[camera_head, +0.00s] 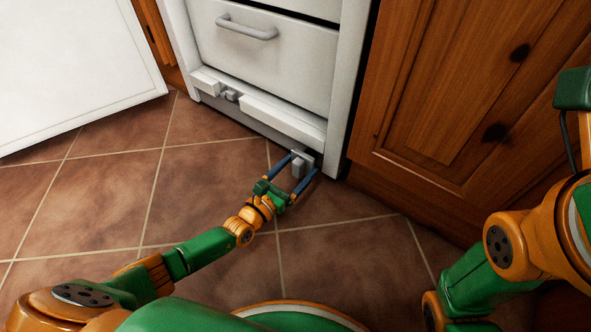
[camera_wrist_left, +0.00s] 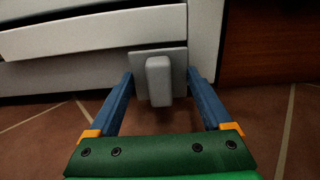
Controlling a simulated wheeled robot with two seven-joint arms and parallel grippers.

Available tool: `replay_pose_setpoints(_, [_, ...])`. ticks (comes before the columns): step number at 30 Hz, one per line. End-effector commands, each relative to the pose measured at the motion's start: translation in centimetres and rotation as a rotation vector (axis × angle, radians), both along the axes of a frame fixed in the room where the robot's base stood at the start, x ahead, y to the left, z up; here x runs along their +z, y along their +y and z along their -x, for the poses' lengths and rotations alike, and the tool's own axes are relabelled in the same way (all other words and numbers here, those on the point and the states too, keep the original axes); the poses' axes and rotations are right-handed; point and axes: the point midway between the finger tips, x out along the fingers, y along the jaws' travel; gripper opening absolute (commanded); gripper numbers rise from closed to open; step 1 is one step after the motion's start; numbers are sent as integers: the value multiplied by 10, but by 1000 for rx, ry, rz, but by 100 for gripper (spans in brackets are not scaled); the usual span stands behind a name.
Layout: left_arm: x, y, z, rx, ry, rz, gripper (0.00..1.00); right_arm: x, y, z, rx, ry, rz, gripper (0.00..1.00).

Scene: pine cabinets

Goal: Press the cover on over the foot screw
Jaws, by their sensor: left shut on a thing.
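The cover (camera_head: 299,168) is a small light-grey plate with a raised block at its middle. It is at the lower right front corner of the white appliance (camera_head: 268,55), just above the floor. My left gripper (camera_head: 303,164) reaches down to it and is shut on it, with the blue fingers at its left and right edges. In the left wrist view the cover (camera_wrist_left: 160,80) stands upright between the fingertips, against or just in front of the white base. I cannot tell whether it touches the base. The foot screw is not visible. My right gripper is out of view.
A white open door or panel (camera_head: 70,70) fills the upper left. A similar small grey piece (camera_head: 229,95) sits at the appliance's left base. A wooden cabinet (camera_head: 450,90) stands close on the right. The tiled floor (camera_head: 110,200) is clear.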

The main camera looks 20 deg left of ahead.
Motion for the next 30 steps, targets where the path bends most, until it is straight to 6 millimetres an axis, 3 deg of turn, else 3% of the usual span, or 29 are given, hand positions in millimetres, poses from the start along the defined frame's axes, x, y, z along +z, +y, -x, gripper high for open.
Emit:
replay_pose_setpoints(1, [-1,0,-1,0,3,-1,17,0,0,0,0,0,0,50])
replay_pose_setpoints(2, [-1,0,-1,0,3,0,89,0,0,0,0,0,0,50])
replay_pose_setpoints(3, [-1,0,-1,0,3,0,100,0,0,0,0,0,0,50])
replay_pose_setpoints(11, [0,1,2,0,4,-1,100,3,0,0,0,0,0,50])
replay_pose_setpoints(18, [3,18,48,0,5,-3,100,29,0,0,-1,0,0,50])
replay_pose_setpoints(30, [-1,36,98,-1,4,-1,100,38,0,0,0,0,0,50])
